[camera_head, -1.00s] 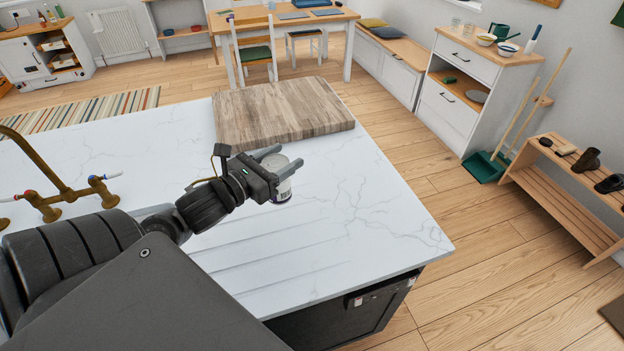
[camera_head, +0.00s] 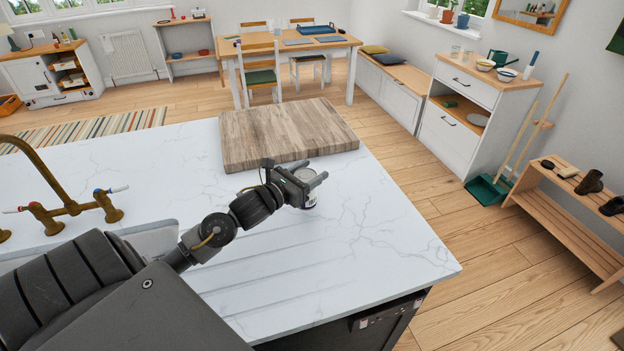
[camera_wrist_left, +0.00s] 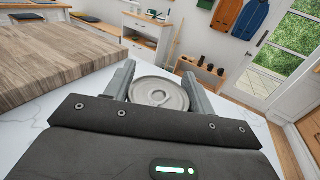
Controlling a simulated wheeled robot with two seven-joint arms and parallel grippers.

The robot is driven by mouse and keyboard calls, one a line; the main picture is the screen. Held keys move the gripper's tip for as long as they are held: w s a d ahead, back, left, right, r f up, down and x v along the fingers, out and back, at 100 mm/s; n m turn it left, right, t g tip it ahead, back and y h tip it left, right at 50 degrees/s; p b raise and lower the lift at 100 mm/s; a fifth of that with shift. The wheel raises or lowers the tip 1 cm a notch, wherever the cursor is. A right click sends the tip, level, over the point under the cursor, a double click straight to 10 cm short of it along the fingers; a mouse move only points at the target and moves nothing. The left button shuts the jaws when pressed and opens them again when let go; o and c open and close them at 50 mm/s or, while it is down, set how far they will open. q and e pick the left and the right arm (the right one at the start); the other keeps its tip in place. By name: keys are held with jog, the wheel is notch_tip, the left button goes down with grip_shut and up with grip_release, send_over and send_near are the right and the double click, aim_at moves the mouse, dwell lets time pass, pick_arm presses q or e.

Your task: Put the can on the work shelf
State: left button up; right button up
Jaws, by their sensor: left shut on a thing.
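The can (camera_head: 310,201) is small with a pale label, and my left gripper (camera_head: 312,181) is shut on it above the white marble counter. In the left wrist view the can's round metal lid (camera_wrist_left: 158,94) shows between the two fingers of the left gripper (camera_wrist_left: 158,88). The gripper hides much of the can in the head view, and I cannot tell whether its base touches the counter. My right gripper is not in view. I cannot tell which piece of furniture is the work shelf.
A thick wooden board (camera_head: 285,135) lies on the counter (camera_head: 390,255) just behind the can. A brass tap (camera_head: 60,205) and sink are at the left. A low wooden rack (camera_head: 575,225) with shoes stands at the right. Wooden floor (camera_head: 470,260) between is clear.

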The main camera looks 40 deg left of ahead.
pick_arm(q)
jog(key=shift+w+a+f, duration=0.15)
jog(key=shift+w+f, duration=0.2)
jog(key=shift+f, duration=0.15)
jog(key=f+p, duration=0.2)
jog(key=f, duration=0.1)
jog(key=shift+w+f, duration=0.1)
jog(key=shift+w, duration=0.2)
jog(key=shift+f, duration=0.2)
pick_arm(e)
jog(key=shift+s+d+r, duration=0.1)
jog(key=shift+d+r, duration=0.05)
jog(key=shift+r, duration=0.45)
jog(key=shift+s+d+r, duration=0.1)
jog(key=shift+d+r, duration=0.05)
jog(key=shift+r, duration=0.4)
pick_arm(q)
jog(key=shift+f, duration=0.1)
jog(key=shift+f, duration=0.2)
jog(key=o, duration=1.4)
jog(key=shift+r, duration=0.1)
jog(key=shift+o, duration=0.5)
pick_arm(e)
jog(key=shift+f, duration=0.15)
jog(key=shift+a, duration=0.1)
